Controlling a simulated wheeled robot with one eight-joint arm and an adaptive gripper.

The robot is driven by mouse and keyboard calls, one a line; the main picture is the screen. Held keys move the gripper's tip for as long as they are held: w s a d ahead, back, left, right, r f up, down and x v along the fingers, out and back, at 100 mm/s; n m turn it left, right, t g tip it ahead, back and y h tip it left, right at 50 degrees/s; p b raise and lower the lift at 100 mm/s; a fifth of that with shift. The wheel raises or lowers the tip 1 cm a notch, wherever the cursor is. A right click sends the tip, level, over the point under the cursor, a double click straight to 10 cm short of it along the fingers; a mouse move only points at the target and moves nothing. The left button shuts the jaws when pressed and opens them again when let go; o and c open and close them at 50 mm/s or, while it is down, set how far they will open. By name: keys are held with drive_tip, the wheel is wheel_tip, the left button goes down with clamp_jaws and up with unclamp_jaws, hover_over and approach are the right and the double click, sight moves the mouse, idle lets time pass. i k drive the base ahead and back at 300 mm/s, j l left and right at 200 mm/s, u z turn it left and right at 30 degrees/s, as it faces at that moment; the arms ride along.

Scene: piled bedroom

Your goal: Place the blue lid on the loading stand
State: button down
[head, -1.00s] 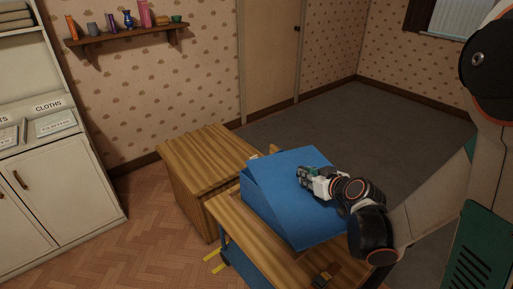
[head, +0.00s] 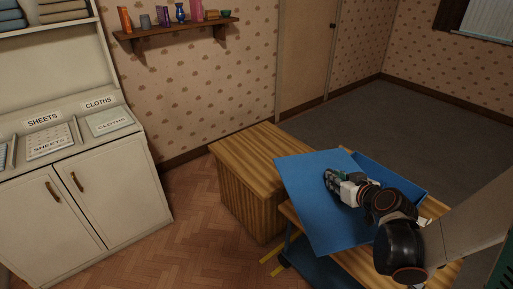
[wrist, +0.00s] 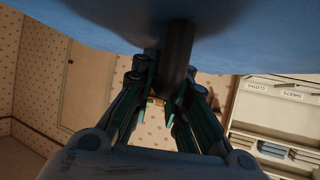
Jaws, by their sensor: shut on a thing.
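The blue lid (head: 318,205) is a wide flat panel, tilted, in the head view. My gripper (head: 333,182) is shut on its dark handle; the wrist view shows my fingers (wrist: 168,80) around this dark post, with the lid's blue face (wrist: 90,25) filling the top. A blue box (head: 398,174) shows past the lid's right edge, partly uncovered. The box is on a wooden-topped stand (head: 360,262), mostly hidden by the lid and my arm. A separate wooden block-like stand (head: 245,150) is to the left, its top bare; I cannot tell which is the loading stand.
A white cabinet (head: 100,190) with SHEETS and CLOTHS labels stands at the left. Yellow floor marks (head: 272,262) lie beside the blue lower frame. Parquet between cabinet and wooden block is clear.

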sight(265, 151)
drive_tip(key=i+j, duration=0.25)
drive_tip(key=i+j+z, duration=0.15)
drive_tip(key=j, duration=0.35)
drive_tip(key=i+j, duration=0.35)
drive_tip(key=i+j+z, duration=0.15)
drive_tip(key=j, duration=0.25)
drive_tip(key=i+j, duration=0.25)
drive_tip(key=j, duration=0.2)
drive_tip(key=i+j+z, duration=0.1)
drive_tip(key=i+j, duration=0.2)
